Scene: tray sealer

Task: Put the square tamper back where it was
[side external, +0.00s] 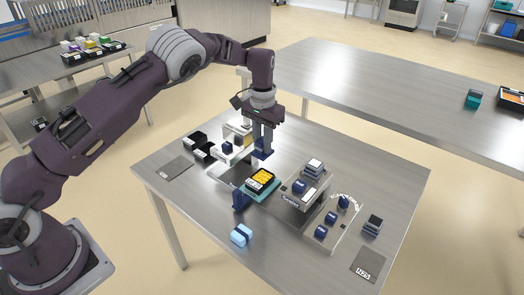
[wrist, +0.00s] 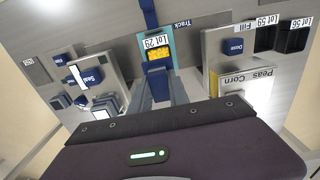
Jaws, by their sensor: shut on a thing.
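My gripper (side external: 263,146) is shut on the square tamper (side external: 263,154), a dark blue block at its fingertips. The tamper hangs above the table, a little behind and above the food tray. The black tray (side external: 262,176) holds yellow pieces and sits on a teal carrier (side external: 262,192). In the wrist view the tray's label (wrist: 156,42) reads "Lot 29". I cannot tell which spot the tamper came from.
The fill station (wrist: 210,70) with its Dose button (wrist: 233,46) stands beside the gripper; black bins (side external: 205,152) are left of it. The sealer (side external: 290,200) and a panel with blue knobs (side external: 342,202) stand right. A blue pusher (side external: 240,201) and a light-blue object (side external: 241,235) are in front.

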